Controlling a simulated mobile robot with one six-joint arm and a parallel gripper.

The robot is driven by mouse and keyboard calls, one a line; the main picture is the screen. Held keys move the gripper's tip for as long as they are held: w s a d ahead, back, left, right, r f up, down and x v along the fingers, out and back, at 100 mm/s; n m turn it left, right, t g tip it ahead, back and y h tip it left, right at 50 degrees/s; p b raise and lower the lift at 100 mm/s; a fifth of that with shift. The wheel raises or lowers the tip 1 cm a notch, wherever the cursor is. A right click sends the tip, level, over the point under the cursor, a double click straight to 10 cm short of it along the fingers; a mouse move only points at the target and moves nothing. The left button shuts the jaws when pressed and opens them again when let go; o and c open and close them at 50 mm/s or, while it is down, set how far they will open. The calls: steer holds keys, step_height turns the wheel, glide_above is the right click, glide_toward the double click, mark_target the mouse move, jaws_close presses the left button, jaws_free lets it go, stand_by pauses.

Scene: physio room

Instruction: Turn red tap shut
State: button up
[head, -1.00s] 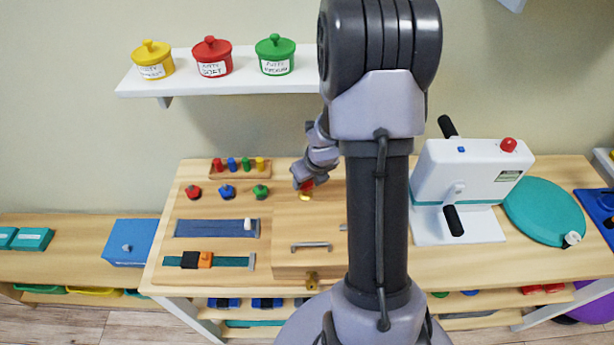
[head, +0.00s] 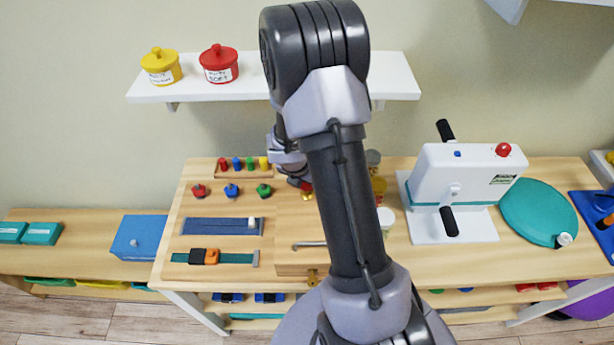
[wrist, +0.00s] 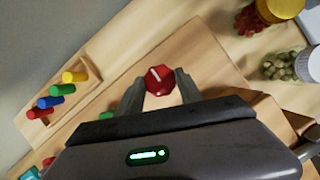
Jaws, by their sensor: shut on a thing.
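The red tap (wrist: 160,79) has a many-sided red handle with a short white line on its face. In the wrist view it sits between the two grey fingers of my gripper (wrist: 162,90), which are shut on its sides. The white line is tilted slightly off the picture's vertical. In the head view the red tap (head: 306,187) shows only as a small red patch, with brass below it. It is at the back of a wooden box, beside my arm, which hides much of the box.
A peg rack (head: 243,169), red, blue and green knobs (head: 231,191) and strap boards (head: 221,226) lie left of the tap. Jars (wrist: 290,65) stand close on its right. A white crank machine (head: 465,190) is farther right. A shelf (head: 390,78) hangs above.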

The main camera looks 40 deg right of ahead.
steer(key=m+g+p, duration=0.1)
steer(key=m+p, duration=0.1)
steer(key=m+g+p, duration=0.1)
steer(key=m+p, duration=0.1)
steer(key=m, duration=0.1)
steer(key=shift+w+r+m+h, duration=0.2)
steer(key=shift+m+h, duration=0.1)
steer(key=shift+w+f+m+g+p, duration=0.1)
steer(key=shift+m+g+p, duration=0.95)
steer(key=shift+m, duration=1.15)
steer(key=o, duration=1.4)
steer(key=shift+d, duration=0.1)
steer(key=shift+w+a+r+p, duration=0.2)
steer(key=shift+a+r+p, duration=0.1)
steer(key=shift+a, duration=0.15)
steer(key=shift+w+a+r+p, duration=0.2)
steer(key=shift+a+r, duration=0.1)
steer(key=shift+a, duration=0.1)
steer(key=w+a, duration=0.1)
steer(key=a, duration=0.2)
steer(key=w+a, duration=0.1)
steer(key=a, duration=0.2)
steer(key=w+a, duration=0.2)
steer(key=a, duration=0.2)
steer(key=shift+w+f+p, duration=0.1)
steer(key=shift+p, duration=0.2)
